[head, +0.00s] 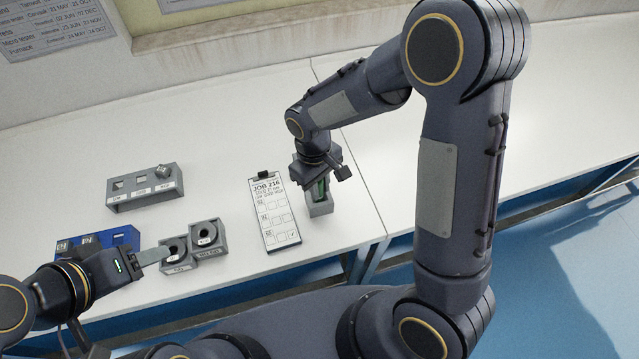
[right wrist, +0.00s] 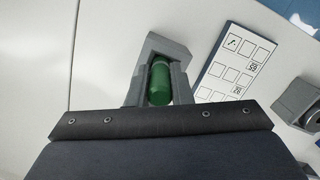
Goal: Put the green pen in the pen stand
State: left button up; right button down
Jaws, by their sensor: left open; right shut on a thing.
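The green pen (head: 321,190) is upright or nearly so between the fingers of my right gripper (head: 322,184). The pen also shows in the right wrist view (right wrist: 160,82), with a finger on each side. The grey pen stand (head: 321,209) is directly below the gripper, at the right of the job sheet; it also shows in the right wrist view (right wrist: 168,44). The pen's lower end is at the stand's opening; how deep it sits is hidden. My left gripper (head: 150,257) is open and empty, beside the grey ring blocks at the left.
A clipboard job sheet (head: 272,212) lies just left of the stand. Two grey blocks with dark rings (head: 176,254) (head: 208,238) are further left. A grey holder (head: 145,187) and a blue box (head: 125,238) stand at the far left. The right table (head: 450,150) is clear.

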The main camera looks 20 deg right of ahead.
jog(key=shift+f+b, duration=0.3)
jog(key=shift+f, duration=0.2)
jog(key=c, duration=1.2)
grip_release()
jog(key=shift+c, duration=0.2)
jog(key=r, duration=0.7)
jog(key=shift+w+a+r, duration=0.25)
jog(key=shift+w+r, duration=0.15)
jog(key=shift+d, duration=0.1)
jog(key=s+d+r+m+t+y, duration=0.2)
jog(key=s+d+r+m+t, duration=0.1)
jog(key=s, duration=0.5)
jog(key=s+d+r+m+t+y, duration=0.2)
jog(key=s+d+r, duration=0.4)
jog(key=s, duration=0.3)
jog(key=shift+d+m+t, duration=0.2)
jog(key=shift+m+t, duration=0.7)
jog(key=shift+m, duration=0.3)
